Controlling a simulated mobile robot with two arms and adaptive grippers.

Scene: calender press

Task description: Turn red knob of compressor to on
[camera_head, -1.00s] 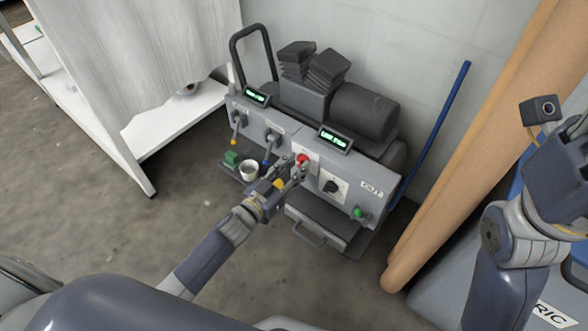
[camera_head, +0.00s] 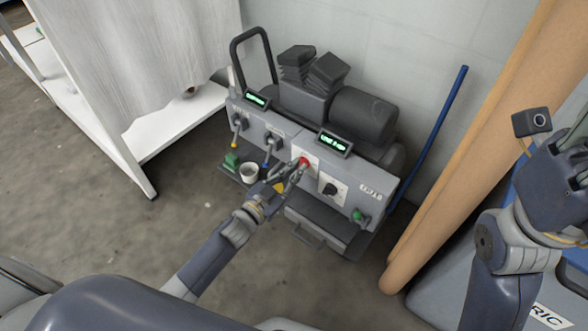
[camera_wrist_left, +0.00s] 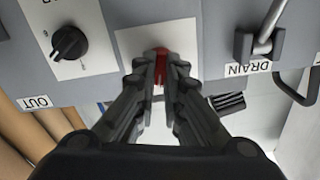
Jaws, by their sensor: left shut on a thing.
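The compressor (camera_head: 372,185) is a grey machine with a front panel against the wall. Its red knob (camera_head: 305,161) sits on a white plate on the panel, and it also shows in the left wrist view (camera_wrist_left: 161,65) between the fingertips. My left gripper (camera_head: 297,170) is at the panel with its fingers shut on the red knob; the fingers hide the knob's lower part. In the left wrist view the left gripper (camera_wrist_left: 161,88) points straight at the knob. My right gripper (camera_head: 572,165) is at the right edge, partly cut off, away from the compressor.
A black rotary switch (camera_head: 331,188) and a green knob (camera_head: 358,215) are right of the red knob. Levers (camera_head: 268,142) and a white cup (camera_head: 249,171) are to its left. A blue pole (camera_head: 437,135) and brown rolls (camera_head: 455,170) stand at the right.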

